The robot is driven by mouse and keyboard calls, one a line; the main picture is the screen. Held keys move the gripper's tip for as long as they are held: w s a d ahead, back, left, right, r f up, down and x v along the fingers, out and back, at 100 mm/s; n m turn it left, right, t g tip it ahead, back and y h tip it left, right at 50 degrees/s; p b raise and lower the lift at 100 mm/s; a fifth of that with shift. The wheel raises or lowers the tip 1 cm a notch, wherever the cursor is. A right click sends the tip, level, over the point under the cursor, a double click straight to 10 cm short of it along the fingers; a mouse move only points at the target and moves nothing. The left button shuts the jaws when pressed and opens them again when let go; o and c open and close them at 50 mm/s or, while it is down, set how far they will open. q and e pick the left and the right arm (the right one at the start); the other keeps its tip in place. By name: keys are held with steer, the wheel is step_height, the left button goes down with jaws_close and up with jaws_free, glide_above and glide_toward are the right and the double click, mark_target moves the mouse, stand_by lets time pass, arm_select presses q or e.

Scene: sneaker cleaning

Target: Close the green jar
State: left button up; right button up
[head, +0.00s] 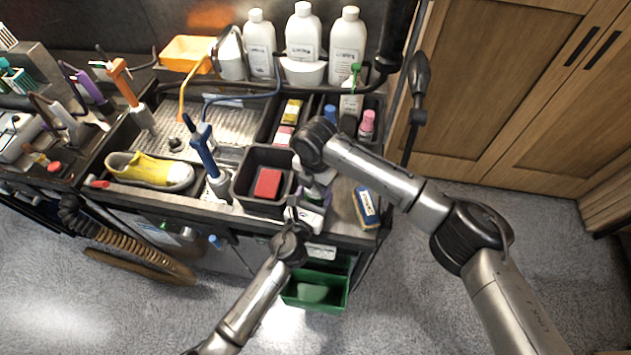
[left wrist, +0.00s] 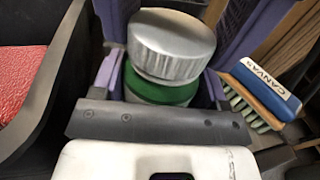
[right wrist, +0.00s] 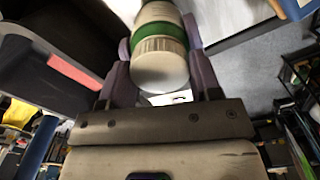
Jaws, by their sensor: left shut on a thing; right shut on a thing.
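The green jar (left wrist: 160,92) stands between the fingers of my left gripper (left wrist: 163,88), which is shut on its body. A silver ribbed lid (left wrist: 170,45) sits on top of the jar, looking slightly tilted or offset. In the right wrist view the lid (right wrist: 160,62) is between the fingers of my right gripper (right wrist: 165,70), with the jar's green band (right wrist: 190,30) beyond it. In the head view my right gripper (head: 318,182) comes from above and my left gripper (head: 300,210) from the front; they hide most of the jar. I cannot tell whether the lid is fully seated.
A dark bin (head: 243,188) with a red block (head: 267,183) stands just left of the grippers. A blue-and-wood brush (head: 367,208) lies to the right on the bench, near its edge. A green bin (head: 328,294) hangs below the front. A yellow sneaker (head: 148,170) lies farther left.

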steer(key=c, duration=0.3)
steer(key=m, duration=0.4)
steer(key=shift+m, duration=0.4)
steer(key=m, duration=0.3)
steer(key=o, duration=1)
steer(key=shift+r, duration=2.25)
steer(key=shift+c, duration=0.2)
